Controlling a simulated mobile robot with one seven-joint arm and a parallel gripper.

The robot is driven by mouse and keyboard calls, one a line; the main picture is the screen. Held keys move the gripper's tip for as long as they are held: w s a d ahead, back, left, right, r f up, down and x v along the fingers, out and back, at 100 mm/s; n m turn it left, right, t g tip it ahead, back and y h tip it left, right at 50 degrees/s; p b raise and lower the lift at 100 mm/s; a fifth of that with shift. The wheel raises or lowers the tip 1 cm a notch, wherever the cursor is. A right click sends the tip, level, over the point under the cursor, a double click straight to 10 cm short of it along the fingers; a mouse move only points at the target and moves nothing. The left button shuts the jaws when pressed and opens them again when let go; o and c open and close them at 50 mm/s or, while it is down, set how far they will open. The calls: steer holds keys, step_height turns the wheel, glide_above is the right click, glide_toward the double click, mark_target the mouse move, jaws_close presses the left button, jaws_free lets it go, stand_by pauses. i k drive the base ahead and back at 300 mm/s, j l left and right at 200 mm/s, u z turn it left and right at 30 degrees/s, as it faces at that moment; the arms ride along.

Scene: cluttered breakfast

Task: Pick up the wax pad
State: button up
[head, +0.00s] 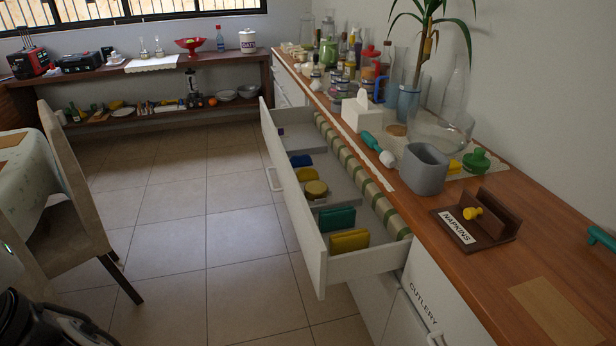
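I cannot tell which item is the wax pad. The open white drawer (312,240) holds several small pad-like items. A yellow block (349,241) lies at its near end, with a teal block (337,219) just behind it. Farther back are a round yellow item (315,189), a flatter yellow piece (307,174) and a dark blue piece (301,160). Another small yellow block (455,167) lies on the counter beside a green lidded jar. My gripper is not in view; a dark part, probably of my own body, shows at the lower left.
The drawer juts out over the tiled floor (232,235), which is clear in the middle. The wooden counter (470,272) carries a grey bin (422,170), a napkin holder (478,222), glassware and a plant. A chair (75,205) and table stand at the left.

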mark_target(303, 175)
steer(key=i+j, duration=0.45)
steer(key=i, duration=0.2)
steer(key=i+j+z, duration=0.1)
steer(key=i+j, duration=0.4)
steer(key=i, duration=0.2)
steer(key=i+j, duration=0.5)
steer(key=i, duration=0.15)
steer(key=z, duration=0.05)
